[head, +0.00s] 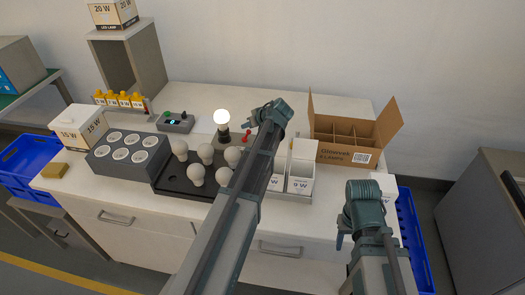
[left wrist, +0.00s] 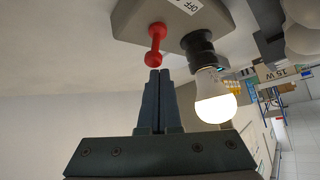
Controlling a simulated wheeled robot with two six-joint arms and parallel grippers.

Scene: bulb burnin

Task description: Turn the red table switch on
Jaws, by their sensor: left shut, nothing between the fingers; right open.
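The red table switch (head: 246,136) is a small lever on a grey base beside a lit bulb (head: 222,120). In the left wrist view the red lever (left wrist: 156,42) sticks out of the grey base (left wrist: 170,18), which bears an "OFF" label. The lit bulb (left wrist: 214,98) stands in a black socket on the same base. My left gripper (head: 251,123) is shut and empty; its fingertips (left wrist: 159,72) are very close to the lever's round end, and contact cannot be told. My right gripper (head: 341,238) is open and empty at the table's front right.
A black tray (head: 172,183) with several unlit bulbs lies in front of the switch. A grey block with round wells (head: 128,154), a small control box (head: 175,122) and white cartons (head: 300,168) stand around it. An open cardboard box (head: 345,150) is at the right.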

